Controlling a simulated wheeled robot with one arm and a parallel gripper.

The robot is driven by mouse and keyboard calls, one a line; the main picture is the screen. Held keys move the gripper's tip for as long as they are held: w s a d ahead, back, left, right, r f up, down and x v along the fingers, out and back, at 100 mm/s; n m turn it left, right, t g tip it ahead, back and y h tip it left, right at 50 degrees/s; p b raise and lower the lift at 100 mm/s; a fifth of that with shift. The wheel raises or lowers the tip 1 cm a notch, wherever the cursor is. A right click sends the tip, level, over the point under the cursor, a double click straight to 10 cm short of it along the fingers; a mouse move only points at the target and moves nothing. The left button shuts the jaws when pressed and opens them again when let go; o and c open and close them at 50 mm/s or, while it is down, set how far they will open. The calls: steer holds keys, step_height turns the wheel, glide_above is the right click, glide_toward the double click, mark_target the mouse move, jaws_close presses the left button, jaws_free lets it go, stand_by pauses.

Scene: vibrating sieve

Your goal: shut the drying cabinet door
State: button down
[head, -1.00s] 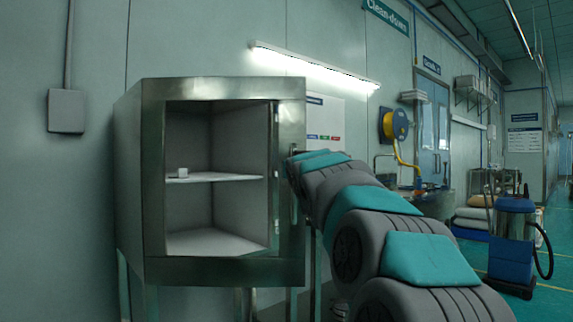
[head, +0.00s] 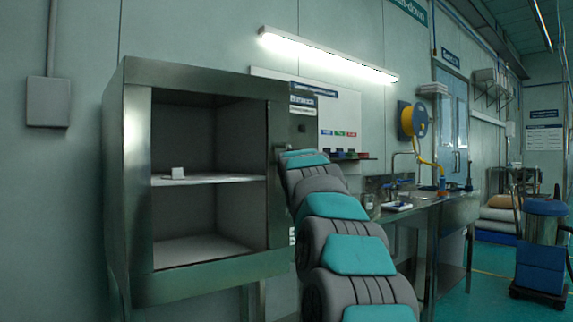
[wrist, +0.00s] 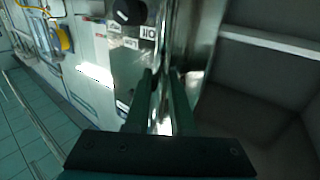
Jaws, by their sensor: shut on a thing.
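The drying cabinet (head: 205,279) is a steel box on legs at the left of the head view. Its front opening is uncovered, showing a grey interior with a shelf (head: 225,179). A small white block (head: 177,173) sits on the shelf. My arm reaches to the cabinet's right side, where a labelled panel with a dark knob shows. In the wrist view, my gripper (wrist: 161,88) is shut on a shiny steel upright part, seemingly the door's handle or edge. The interior lies to its right and the labelled panel to its left. The door's full outline and angle are unclear.
A steel worktable (head: 425,208) stands along the wall to the right. A blue vacuum (head: 541,250) is on the floor at far right. A yellow hose reel (head: 413,119) hangs on the wall. Floor between table and vacuum looks clear.

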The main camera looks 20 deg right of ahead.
steer(key=shift+w+a+p, duration=0.15)
steer(key=shift+w+p, duration=0.25)
steer(key=shift+w, duration=1.7)
steer(key=c, duration=1.1)
jaws_free()
steer(key=shift+w+f, duration=0.1)
steer(key=shift+w, duration=0.05)
steer(key=o, duration=0.3)
steer(key=shift+o, duration=0.2)
steer(key=shift+a, duration=0.1)
steer(key=b+v, duration=0.2)
steer(key=v, duration=0.5)
steer(key=shift+s, duration=0.45)
